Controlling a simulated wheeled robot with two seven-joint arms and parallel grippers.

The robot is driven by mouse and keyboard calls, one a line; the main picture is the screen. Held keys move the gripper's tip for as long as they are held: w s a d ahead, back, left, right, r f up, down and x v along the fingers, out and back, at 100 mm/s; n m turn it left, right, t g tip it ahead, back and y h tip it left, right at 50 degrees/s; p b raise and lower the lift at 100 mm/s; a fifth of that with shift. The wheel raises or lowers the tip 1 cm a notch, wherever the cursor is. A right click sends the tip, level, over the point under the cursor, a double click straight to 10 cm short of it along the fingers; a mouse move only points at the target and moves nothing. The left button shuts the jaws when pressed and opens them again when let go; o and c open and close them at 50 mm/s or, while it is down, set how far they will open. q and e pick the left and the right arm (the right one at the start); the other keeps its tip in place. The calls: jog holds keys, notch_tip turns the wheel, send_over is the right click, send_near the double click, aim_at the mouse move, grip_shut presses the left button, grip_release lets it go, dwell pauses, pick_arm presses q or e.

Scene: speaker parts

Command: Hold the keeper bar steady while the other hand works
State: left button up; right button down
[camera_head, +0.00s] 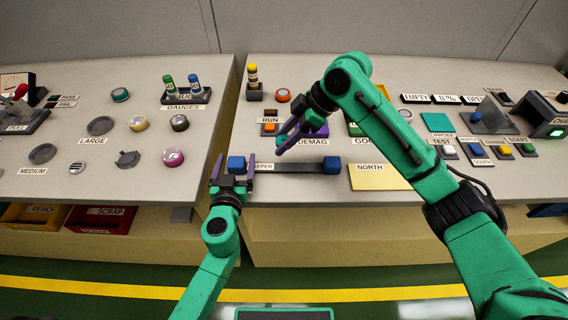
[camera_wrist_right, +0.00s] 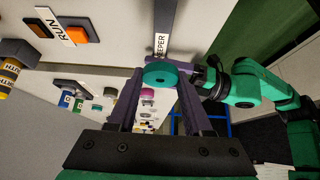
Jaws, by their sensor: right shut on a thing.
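The keeper bar (camera_head: 295,168) is a dark flat bar with a blue block at each end, lying on the right-hand table behind the front edge. Its left block (camera_head: 236,163) is between the purple fingers of my left gripper (camera_head: 233,168), which are spread wider than the block, with gaps visible beside it. The right block (camera_head: 332,165) is free. My right gripper (camera_head: 287,134) is above the table behind the bar. In the right wrist view, its fingers (camera_wrist_right: 160,82) are shut on a teal round part (camera_wrist_right: 167,74), held clear of the table. The KEEPER label is partly covered.
A yellow NORTH plate (camera_head: 379,177) lies right of the bar. The DEMAG label (camera_head: 313,142) and an orange RUN button (camera_head: 269,127) are behind it. A gap separates the two tables. Round speaker parts, including a magenta one (camera_head: 173,157), stand on the left table.

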pick_arm(q)
jog(key=s+r, duration=0.1)
jog(key=s, duration=1.1)
jog(key=shift+r, duration=0.4)
pick_arm(e)
jog(key=shift+f, duration=0.1)
